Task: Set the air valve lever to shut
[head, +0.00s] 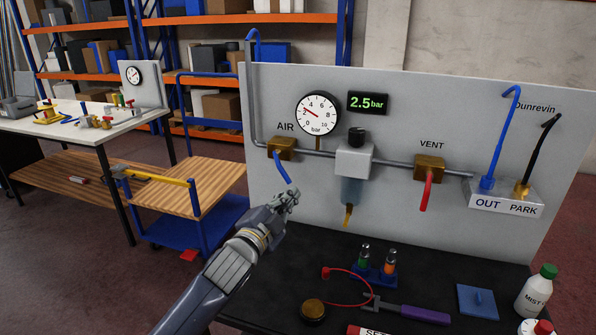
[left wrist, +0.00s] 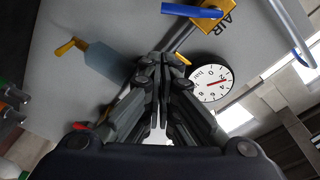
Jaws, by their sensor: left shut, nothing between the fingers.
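The air valve (head: 284,149) is a brass body on the grey pipe under the word AIR. Its blue lever (head: 282,172) slants down and slightly right, across the pipe line. In the left wrist view the blue lever (left wrist: 192,11) shows at the top edge beside the brass body (left wrist: 246,6). My left gripper (head: 294,191) is shut and empty, just below the lever's lower end. I cannot tell from the head view whether it touches; in the left wrist view the fingertips (left wrist: 162,58) look apart from the lever. My right gripper is not in view.
The gauge (head: 317,113) needle is off zero, and the display (head: 367,102) reads 2.5 bar. The regulator (head: 354,160) and red-levered VENT valve (head: 428,170) are to the right. Tools, including a purple-handled one (head: 424,314), lie on the black bench (head: 300,263) below.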

